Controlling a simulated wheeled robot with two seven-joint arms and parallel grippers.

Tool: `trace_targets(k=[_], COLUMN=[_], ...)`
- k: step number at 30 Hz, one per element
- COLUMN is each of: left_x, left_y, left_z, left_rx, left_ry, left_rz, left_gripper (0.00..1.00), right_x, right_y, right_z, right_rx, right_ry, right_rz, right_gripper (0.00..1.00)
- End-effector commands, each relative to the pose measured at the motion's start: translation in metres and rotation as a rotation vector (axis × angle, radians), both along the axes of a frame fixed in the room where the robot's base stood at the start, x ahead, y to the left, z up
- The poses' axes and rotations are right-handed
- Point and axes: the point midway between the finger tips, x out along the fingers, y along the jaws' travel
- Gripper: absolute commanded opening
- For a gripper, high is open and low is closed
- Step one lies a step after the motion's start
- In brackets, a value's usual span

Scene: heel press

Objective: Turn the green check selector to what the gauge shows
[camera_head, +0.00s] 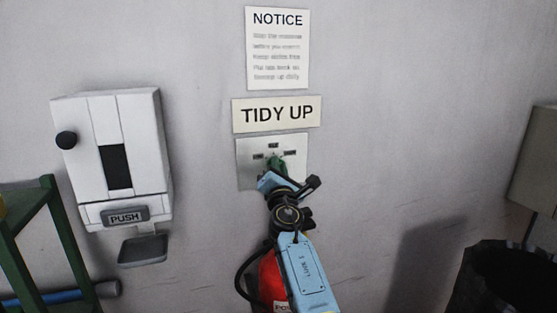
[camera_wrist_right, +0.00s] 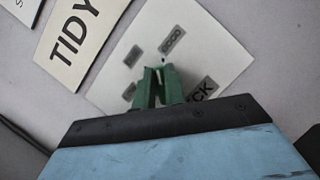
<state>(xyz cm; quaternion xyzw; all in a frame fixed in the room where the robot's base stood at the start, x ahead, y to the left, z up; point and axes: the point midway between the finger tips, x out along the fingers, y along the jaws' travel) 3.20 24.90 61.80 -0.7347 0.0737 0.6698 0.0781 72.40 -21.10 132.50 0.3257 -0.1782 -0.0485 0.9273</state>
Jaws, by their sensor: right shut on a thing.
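The green check selector (camera_head: 275,161) sits on a pale square plate (camera_head: 246,176) on the wall, with small dark labels around it. It also shows in the right wrist view (camera_wrist_right: 158,88), a green knob on the plate (camera_wrist_right: 215,42), where one label reads GOOD and another ends in CK. My right gripper (camera_head: 279,176) is at the plate, shut on the selector; its fingertips are mostly hidden. A red extinguisher (camera_head: 269,277) stands behind my right arm, partly covered. Its gauge cannot be made out. My left gripper is not in view.
A TIDY UP sign (camera_head: 277,113) and a NOTICE sheet (camera_head: 278,48) are above the plate. A white dispenser (camera_head: 117,150) marked PUSH juts out at the left, beside a green rack (camera_head: 50,240). A black bin (camera_head: 500,278) stands at the right.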

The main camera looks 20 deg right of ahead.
Motion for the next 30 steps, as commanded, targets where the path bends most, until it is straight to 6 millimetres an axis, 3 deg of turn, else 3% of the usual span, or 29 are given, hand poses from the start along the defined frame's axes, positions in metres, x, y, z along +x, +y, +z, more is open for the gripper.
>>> trace_targets(k=[12,29,30], left_x=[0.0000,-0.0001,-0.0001], left_y=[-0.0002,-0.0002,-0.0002], left_z=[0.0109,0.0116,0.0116], left_rx=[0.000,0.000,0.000], left_ry=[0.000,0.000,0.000], left_rz=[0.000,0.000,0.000], left_gripper=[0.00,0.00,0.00], right_x=[0.0000,0.0000,0.0000], right_y=[-0.0007,-0.0010,-0.0010], right_z=[-0.0021,-0.0030,-0.0030], right_rx=[0.192,0.221,0.220], right_ry=[0.008,0.009,0.009], right_rz=[-0.001,-0.001,-0.001], right_gripper=[0.00,0.00,0.17])
